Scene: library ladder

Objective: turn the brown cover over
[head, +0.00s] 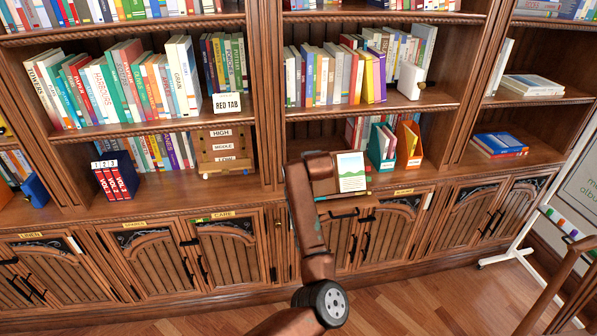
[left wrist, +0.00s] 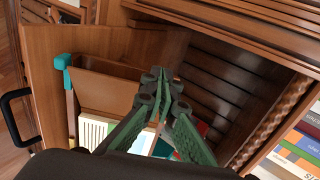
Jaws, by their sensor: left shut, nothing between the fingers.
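A plain brown flat piece (left wrist: 115,92), perhaps the brown cover, shows in the left wrist view beyond my left gripper. It lies slanted beside a wooden panel, with a teal piece (left wrist: 63,62) at its upper left corner. I cannot tell for sure that it is the cover. Pale book-like items (left wrist: 97,132) show below it. My left gripper (left wrist: 160,75) is shut and empty, its green fingers together in front of the brown piece; I cannot tell whether they touch it. In the head view the fingers are hidden behind the arm. My right gripper is not in view.
The bookcase (head: 268,90) fills the head view, with rows of books above cabinet doors (head: 235,250). A picture card (head: 352,172) stands close right of my arm. A whiteboard stand (head: 527,240) is at right. In the left wrist view, a black handle (left wrist: 15,118) is at left.

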